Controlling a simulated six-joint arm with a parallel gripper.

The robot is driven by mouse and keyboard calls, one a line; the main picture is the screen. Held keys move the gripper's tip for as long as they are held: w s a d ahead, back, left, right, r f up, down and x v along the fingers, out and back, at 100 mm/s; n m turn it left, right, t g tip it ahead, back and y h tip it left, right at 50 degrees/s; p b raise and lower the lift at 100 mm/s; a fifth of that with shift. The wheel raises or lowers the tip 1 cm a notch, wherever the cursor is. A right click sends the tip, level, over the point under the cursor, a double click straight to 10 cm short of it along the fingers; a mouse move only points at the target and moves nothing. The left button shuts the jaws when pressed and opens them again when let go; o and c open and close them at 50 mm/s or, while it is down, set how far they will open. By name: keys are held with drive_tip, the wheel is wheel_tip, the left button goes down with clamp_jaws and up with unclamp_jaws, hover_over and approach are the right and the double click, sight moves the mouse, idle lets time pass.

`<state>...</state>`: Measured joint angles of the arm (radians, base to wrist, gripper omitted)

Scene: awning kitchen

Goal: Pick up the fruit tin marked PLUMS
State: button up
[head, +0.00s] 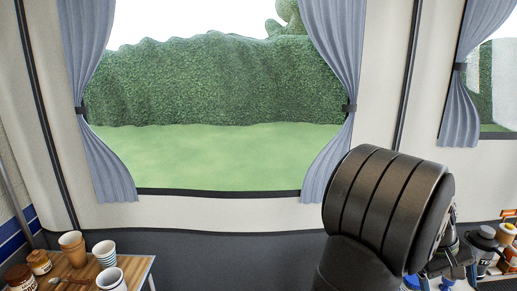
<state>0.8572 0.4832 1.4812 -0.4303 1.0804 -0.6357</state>
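No tin with a readable PLUMS label shows in the head view. A thick black link of my arm fills the lower right and covers part of the surface behind it. What seems to be part of my gripper (447,252) shows just right of that link, low in the picture. Its fingers are not clear, so I cannot tell whether it is open or holds anything.
A wooden table (137,267) at lower left bears a tan cup (73,249), striped cups (105,254) and jars (39,262). Curtained windows are behind.

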idle(0.3)
drive_tip(key=s+d+f+n, duration=0.1)
drive_tip(key=d+f+n, duration=0.2)
drive_tip(key=f+n, duration=0.3)
drive_tip(key=s+d+f+n+t, duration=0.1)
drive_tip(key=s+d+f+n, duration=0.1)
drive_tip(key=f+n, duration=0.4)
drive_tip(key=s+d+f+n+t, duration=0.1)
drive_tip(key=s+d+f+n, duration=0.1)
drive_tip(key=d+f+n, duration=0.3)
drive_tip(key=shift+s+f+n+h, duration=0.15)
drive_tip(key=shift+f+n, duration=0.2)
drive_tip(key=shift+f, duration=0.6)
drive_tip(key=shift+s+f+n+h, duration=0.15)
drive_tip(key=shift+f+n, duration=0.2)
drive_tip(key=shift+f, duration=0.55)
drive_tip(key=c, duration=1.3)
drive_tip(key=shift+w+r, duration=0.1)
drive_tip(key=shift+c, duration=0.5)
drive_tip(key=shift+r, duration=0.1)
